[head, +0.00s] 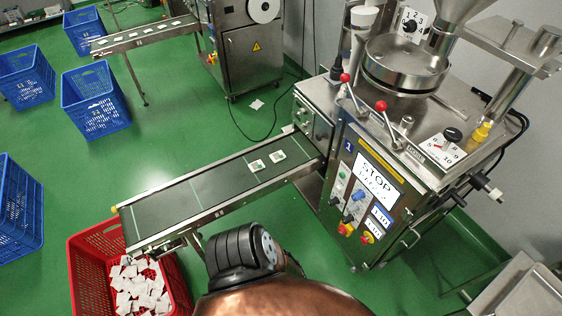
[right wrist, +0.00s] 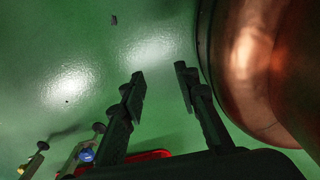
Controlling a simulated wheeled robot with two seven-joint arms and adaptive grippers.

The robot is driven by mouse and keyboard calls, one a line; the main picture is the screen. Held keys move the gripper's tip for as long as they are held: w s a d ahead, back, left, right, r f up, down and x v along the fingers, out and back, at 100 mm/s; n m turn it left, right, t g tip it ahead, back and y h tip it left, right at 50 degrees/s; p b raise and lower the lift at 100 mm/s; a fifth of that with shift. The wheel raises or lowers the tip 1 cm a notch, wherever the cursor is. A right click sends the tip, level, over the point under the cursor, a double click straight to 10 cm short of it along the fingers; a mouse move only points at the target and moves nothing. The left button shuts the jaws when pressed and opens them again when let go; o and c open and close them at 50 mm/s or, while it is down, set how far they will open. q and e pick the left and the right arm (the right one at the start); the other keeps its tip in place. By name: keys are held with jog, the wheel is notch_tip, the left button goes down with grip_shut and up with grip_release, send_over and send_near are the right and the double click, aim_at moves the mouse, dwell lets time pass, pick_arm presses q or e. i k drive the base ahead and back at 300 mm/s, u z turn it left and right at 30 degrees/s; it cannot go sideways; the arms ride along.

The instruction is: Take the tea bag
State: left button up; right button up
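Two tea bags, one (head: 256,166) nearer the left and one (head: 278,157) nearer the machine, lie flat and apart on the dark conveyor belt (head: 185,204) in the head view. Each is a small pale square with a greenish mark. My right gripper (right wrist: 160,76) shows in the right wrist view with its two black fingers apart and nothing between them. Green floor shows beyond its fingers, and no tea bag can be made out there. Neither gripper shows in the head view.
A red crate (head: 85,246) with many loose white bags stands below the conveyor's left end. The steel packing machine (head: 352,217) stands at the right. Blue crates (head: 97,117) stand at the left. A second conveyor (head: 146,37) is at the back. Green floor lies open between.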

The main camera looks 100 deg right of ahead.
aim_at(255, 167)
jog(key=k, duration=0.4)
jog(key=z, duration=0.7)
